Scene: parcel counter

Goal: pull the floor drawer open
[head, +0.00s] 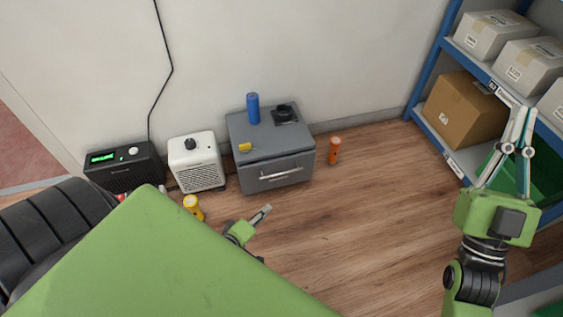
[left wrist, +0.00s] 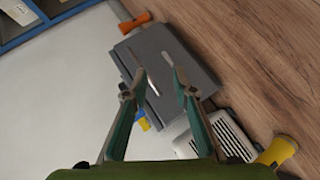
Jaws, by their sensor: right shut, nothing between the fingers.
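The floor drawer is a grey cabinet (head: 250,140) against the wall, with a pale bar handle (head: 281,174) on its front. The drawer front (head: 262,184) looks shut. The cabinet also shows tilted in the left wrist view (left wrist: 180,50), beyond my left fingers. My left gripper (left wrist: 159,76) is open, with its fingertips spread in front of the cabinet and nothing seen between them. In the head view my left gripper (head: 262,213) shows just below the drawer front, mostly hidden by my green arm. My right gripper (head: 523,112) is shut and empty, raised by the shelf.
A blue can (head: 253,108), a dark round item (head: 284,112) and a yellow block (head: 244,147) lie on the cabinet. A white heater (head: 197,163) and black box (head: 125,167) stand left. An orange cylinder (head: 334,151) stands right, a yellow one (head: 193,206) in front.

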